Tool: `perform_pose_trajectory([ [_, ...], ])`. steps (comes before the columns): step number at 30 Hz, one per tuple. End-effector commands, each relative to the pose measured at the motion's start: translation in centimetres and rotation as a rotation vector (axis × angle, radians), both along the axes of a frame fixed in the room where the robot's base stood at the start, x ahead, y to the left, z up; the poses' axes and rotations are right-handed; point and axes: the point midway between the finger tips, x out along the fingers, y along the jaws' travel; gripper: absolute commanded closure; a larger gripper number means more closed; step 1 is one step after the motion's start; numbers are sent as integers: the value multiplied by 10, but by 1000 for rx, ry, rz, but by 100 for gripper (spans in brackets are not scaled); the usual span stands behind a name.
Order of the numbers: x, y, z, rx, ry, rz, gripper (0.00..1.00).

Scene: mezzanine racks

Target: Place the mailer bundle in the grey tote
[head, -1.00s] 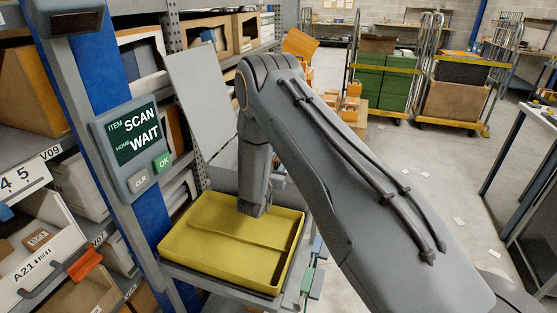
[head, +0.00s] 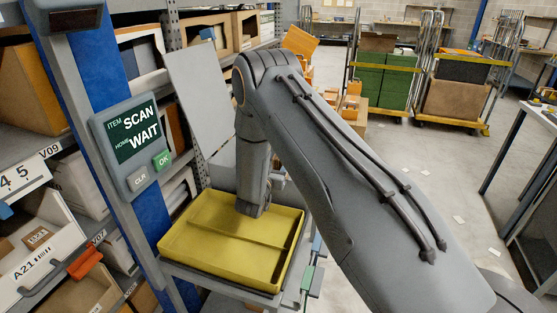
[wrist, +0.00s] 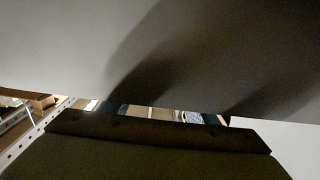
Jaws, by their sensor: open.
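I cannot pick out the mailer bundle or the grey tote for certain in either view. My gripper (head: 253,209) points down at the back of a yellow tray (head: 215,272) in the head view. Its jaws are open, but its fingertips are small and hard to make out there. I see nothing held in it. The tray has a low divider and its visible floor looks empty. In the wrist view a dark block (wrist: 150,155) fills the bottom and a grey surface (wrist: 60,50) fills the top; I cannot tell what either is.
A blue rack post (head: 110,130) carries a scan panel (head: 138,137) reading SCAN and WAIT left of the tray. Shelves with boxes stand behind it. A tilted grey board (head: 197,100) rises behind the tray. Wheeled cages (head: 390,70) stand far back; the floor at right is mostly clear.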

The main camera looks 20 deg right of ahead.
Motion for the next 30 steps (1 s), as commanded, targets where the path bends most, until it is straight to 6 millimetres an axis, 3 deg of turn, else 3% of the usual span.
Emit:
perform_pose_trajectory([
  [15, -79, 55, -2, 0, 1, 3, 46],
  [21, -91, 61, -1, -1, 1, 2, 46],
  [30, -92, 61, -1, -1, 1, 1, 46],
])
